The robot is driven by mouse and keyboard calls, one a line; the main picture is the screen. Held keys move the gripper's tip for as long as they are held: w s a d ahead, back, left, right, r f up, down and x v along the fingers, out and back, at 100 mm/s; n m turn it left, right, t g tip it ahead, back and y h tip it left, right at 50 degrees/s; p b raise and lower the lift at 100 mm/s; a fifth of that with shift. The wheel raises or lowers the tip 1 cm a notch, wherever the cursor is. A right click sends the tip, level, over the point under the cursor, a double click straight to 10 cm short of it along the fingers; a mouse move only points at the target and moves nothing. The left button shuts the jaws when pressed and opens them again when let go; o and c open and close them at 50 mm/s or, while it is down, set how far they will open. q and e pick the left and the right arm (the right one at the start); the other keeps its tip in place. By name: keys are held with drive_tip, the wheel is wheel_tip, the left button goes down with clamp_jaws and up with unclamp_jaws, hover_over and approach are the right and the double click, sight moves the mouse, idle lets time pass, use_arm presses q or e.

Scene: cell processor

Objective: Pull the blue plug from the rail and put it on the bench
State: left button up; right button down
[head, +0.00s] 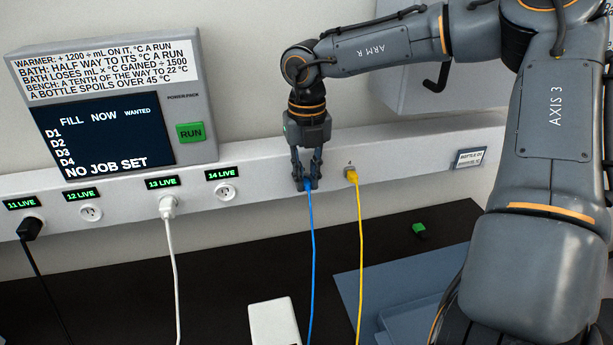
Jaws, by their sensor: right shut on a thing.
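The blue plug (307,186) is at the white rail (405,152), with its blue cable hanging down over the dark bench (215,285). My right gripper (306,184) is shut on the blue plug, its fingers pointing down in front of the rail. The fingers hide most of the plug and its socket, so I cannot tell whether it is still seated. My left gripper is not in view.
A yellow plug (352,176) sits in the rail close to the right of my gripper. Black (30,228) and white (167,205) plugs are to the left. A white box (274,322), a small green item (419,229) and a blue-grey mat (385,285) occupy the bench.

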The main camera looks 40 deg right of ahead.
drive_tip(key=shift+s+a+b, duration=0.35)
drive_tip(key=shift+s+b, duration=0.05)
drive_tip(key=shift+s, duration=0.25)
drive_tip(key=shift+s+a+b, duration=0.3)
drive_tip(key=shift+s+b, duration=0.05)
drive_tip(key=shift+s, duration=0.25)
